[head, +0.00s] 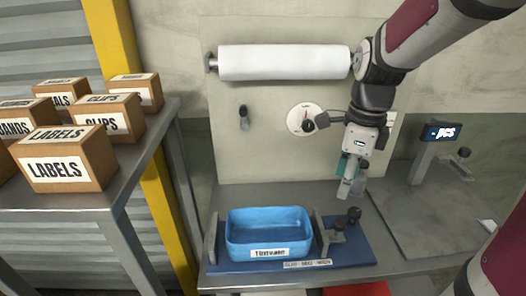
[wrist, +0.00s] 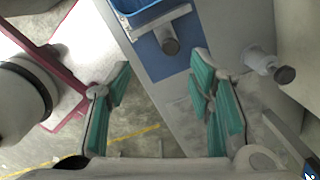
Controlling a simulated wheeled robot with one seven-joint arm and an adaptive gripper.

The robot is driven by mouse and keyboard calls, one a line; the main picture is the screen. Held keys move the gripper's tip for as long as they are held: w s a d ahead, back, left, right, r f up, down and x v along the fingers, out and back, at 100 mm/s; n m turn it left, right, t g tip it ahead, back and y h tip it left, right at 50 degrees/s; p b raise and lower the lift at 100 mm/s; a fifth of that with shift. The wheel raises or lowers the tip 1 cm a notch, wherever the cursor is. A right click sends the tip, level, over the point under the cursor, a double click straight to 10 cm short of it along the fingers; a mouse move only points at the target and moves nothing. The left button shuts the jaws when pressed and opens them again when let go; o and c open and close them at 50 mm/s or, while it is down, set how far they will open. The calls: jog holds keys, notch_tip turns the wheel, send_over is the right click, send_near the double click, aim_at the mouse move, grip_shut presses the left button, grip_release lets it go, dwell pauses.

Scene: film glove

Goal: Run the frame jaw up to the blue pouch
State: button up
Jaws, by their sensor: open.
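The blue pouch (head: 268,238) is an open-topped, tub-like container with a white label. It sits in a blue-based frame (head: 352,258), and its corner shows at the top of the wrist view (wrist: 150,17). The frame jaw (head: 328,241) is a grey upright plate with a dark knob (head: 354,214), just right of the pouch; whether they touch I cannot tell. The jaw's grey bar (wrist: 163,27) and round knob (wrist: 170,45) show in the wrist view. My gripper (head: 350,182) is open and empty above and near the knob; its teal-padded fingers (wrist: 162,85) are spread apart.
A grey plate with a small display (head: 440,133) and a knobbed fitting stands to the right. A white roll (head: 284,62) and a round dial (head: 305,119) are on the back panel. Labelled boxes (head: 68,160) stand on a left-hand table. The bench right of the frame has bare room.

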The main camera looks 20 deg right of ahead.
aim_at(340, 222)
jog(key=d+f+m, duration=0.1)
jog(key=f, duration=0.4)
jog(key=d+f+m+b, duration=0.1)
jog(key=f, duration=0.4)
jog(key=w+f+m+b, duration=0.1)
jog(key=f, duration=0.4)
jog(key=shift+d+f+m+g, duration=0.25)
jog(key=shift+d+m+g, duration=0.05)
jog(key=shift+d+m, duration=0.1)
jog(key=shift+c, duration=0.6)
grip_shut()
